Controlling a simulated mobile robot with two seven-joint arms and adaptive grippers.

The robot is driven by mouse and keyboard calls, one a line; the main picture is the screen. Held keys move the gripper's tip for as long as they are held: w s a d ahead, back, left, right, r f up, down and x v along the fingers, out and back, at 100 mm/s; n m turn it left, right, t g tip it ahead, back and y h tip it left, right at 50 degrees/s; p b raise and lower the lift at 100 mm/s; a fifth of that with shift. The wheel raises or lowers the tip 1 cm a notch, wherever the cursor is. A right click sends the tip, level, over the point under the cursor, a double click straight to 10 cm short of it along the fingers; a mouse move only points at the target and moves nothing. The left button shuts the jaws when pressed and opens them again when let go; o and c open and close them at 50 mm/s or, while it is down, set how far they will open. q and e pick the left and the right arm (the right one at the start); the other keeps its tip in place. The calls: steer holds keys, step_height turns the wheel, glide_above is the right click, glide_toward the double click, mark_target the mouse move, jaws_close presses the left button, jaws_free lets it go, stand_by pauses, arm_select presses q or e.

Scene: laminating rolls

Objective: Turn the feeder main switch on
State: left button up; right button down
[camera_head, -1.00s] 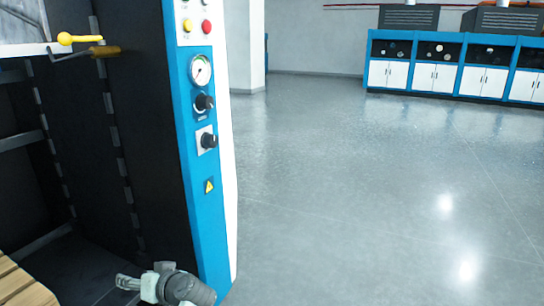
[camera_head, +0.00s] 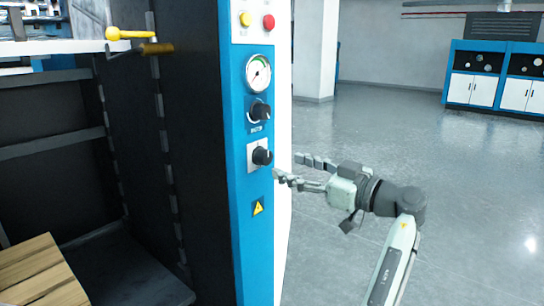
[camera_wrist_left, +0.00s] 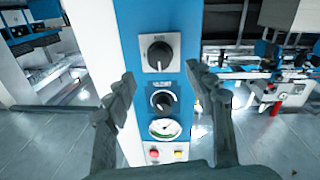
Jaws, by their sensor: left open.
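The blue control panel (camera_head: 245,222) on the dark machine carries a black rotary switch (camera_head: 262,157) on a pale square plate, which seems to be the feeder main switch. Its label is too small to read. In the left wrist view the panel appears upside down, with this switch (camera_wrist_left: 158,54) near the top. My left gripper (camera_head: 289,168) is open and empty at the panel's right, level with the switch. In the left wrist view its fingers (camera_wrist_left: 160,76) stand apart on either side of the panel's knobs, not closed on the switch. My right gripper is not in view.
Above the switch are another black knob (camera_head: 260,111), a round gauge (camera_head: 258,73), and yellow (camera_head: 245,19) and red (camera_head: 268,22) buttons. A yellow-ended handle (camera_head: 130,34) sticks out at the left. Open floor (camera_head: 440,170) lies to the right, with blue-white cabinets (camera_head: 490,90) beyond.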

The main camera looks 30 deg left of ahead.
mark_target(268, 158)
arm_select(q)
steer(key=a, duration=0.3)
steer(key=shift+w+r+p, duration=0.15)
steer(key=shift+r+p, duration=0.05)
steer(key=shift+p, duration=0.1)
steer(key=a, duration=0.3)
steer(key=shift+w+a, duration=0.15)
steer(key=shift+w, duration=0.1)
steer(key=shift+w+a+f+p, duration=0.15)
steer(key=shift+a+p, duration=0.15)
steer(key=shift+a, duration=0.2)
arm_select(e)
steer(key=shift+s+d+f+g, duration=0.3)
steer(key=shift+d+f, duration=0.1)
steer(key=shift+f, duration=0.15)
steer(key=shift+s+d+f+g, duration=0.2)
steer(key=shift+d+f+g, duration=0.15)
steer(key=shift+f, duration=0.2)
arm_select(q)
steer(key=shift+c, duration=0.3)
steer(key=c, duration=1.1)
